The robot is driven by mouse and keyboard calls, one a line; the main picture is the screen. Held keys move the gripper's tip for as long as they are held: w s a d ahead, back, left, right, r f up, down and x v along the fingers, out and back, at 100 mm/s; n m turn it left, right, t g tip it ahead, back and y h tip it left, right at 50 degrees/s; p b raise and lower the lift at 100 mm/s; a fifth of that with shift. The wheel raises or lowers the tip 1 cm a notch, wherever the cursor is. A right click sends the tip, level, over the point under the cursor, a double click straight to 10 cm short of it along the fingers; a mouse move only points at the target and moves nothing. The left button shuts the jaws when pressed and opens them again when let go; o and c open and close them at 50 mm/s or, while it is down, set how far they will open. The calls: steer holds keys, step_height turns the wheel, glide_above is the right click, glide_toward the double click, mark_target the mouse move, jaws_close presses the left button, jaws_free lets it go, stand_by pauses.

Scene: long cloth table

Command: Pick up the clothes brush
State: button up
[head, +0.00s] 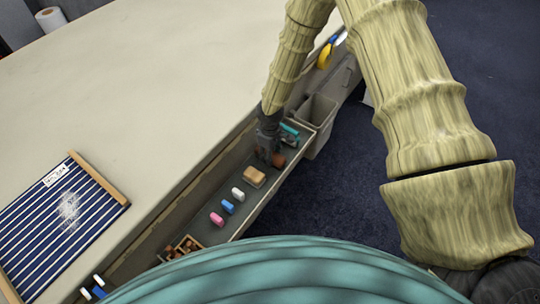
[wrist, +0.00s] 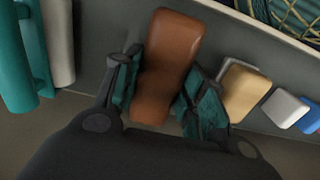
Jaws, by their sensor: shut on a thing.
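The clothes brush (wrist: 172,50), a smooth reddish-brown oblong block, lies between the two fingers of my gripper (wrist: 163,88) in the wrist view. My gripper is shut on it, with a dark, teal-padded finger on each side. Its bristles do not show. In the head view my gripper (head: 268,150) points down into the narrow trough along the table's edge, and a bit of the brush (head: 279,160) shows beside the fingers. I cannot tell whether the brush still touches the trough floor.
A tan block (head: 254,177) sits close by; it also shows in the wrist view (wrist: 244,90). White (head: 238,194), blue (head: 228,207) and pink (head: 217,219) pieces follow along the trough. Teal items (head: 290,132) lie on the other side. A grey bin (head: 318,118) hangs at the trough's end.

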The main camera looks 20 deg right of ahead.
steer(key=shift+r+b, duration=1.1)
steer(key=shift+r, duration=3.9)
